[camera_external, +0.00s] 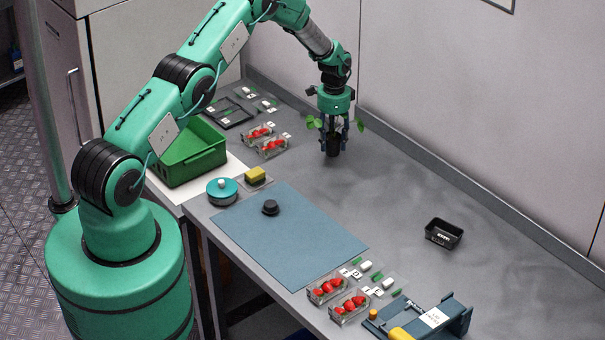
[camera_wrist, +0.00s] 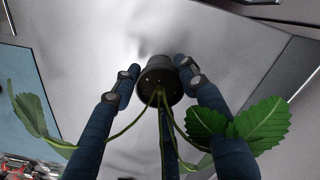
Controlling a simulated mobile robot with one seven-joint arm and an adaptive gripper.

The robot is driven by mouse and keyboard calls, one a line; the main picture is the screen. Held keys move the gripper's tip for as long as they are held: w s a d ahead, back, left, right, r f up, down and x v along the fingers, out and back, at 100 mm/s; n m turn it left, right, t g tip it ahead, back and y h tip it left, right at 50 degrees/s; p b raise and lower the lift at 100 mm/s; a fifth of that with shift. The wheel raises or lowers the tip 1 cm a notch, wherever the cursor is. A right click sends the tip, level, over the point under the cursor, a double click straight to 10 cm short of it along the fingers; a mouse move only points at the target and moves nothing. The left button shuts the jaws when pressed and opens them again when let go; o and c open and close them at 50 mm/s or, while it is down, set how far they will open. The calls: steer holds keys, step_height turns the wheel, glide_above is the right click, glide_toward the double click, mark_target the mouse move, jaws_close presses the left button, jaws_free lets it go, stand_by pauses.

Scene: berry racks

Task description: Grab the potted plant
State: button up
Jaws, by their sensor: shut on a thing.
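The potted plant is a small black pot (camera_external: 333,147) with green leaves (camera_external: 364,121) sticking out to both sides. It is upright near the back wall, and I cannot tell whether its base touches the table. My gripper (camera_external: 334,128) points down over it with its fingers around the plant. In the wrist view the dark pot (camera_wrist: 159,80) sits between the blue fingertips (camera_wrist: 158,68). Its stems come toward the camera among the fingers, with large leaves (camera_wrist: 262,123) at the right and more at the left. The gripper is shut on the pot.
Clear strawberry punnets (camera_external: 272,147) stand left of the plant, beyond a green crate (camera_external: 191,158). A blue mat (camera_external: 275,232) with a black knob (camera_external: 270,207) lies in front. The table between plant and tray is clear.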

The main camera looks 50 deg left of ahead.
mark_target(333, 136)
steer(key=shift+r, duration=0.15)
steer(key=shift+r, duration=0.75)
steer(key=shift+r+b, duration=0.5)
steer(key=shift+r, duration=0.4)
steer(key=s+d+b, duration=0.1)
steer(key=s+d, duration=0.1)
steer(key=s, duration=0.5)
steer(key=s+d+r+b, duration=0.1)
steer(key=s+d, duration=0.1)
steer(key=s, duration=0.6)
steer(key=shift+s+r, duration=0.2)
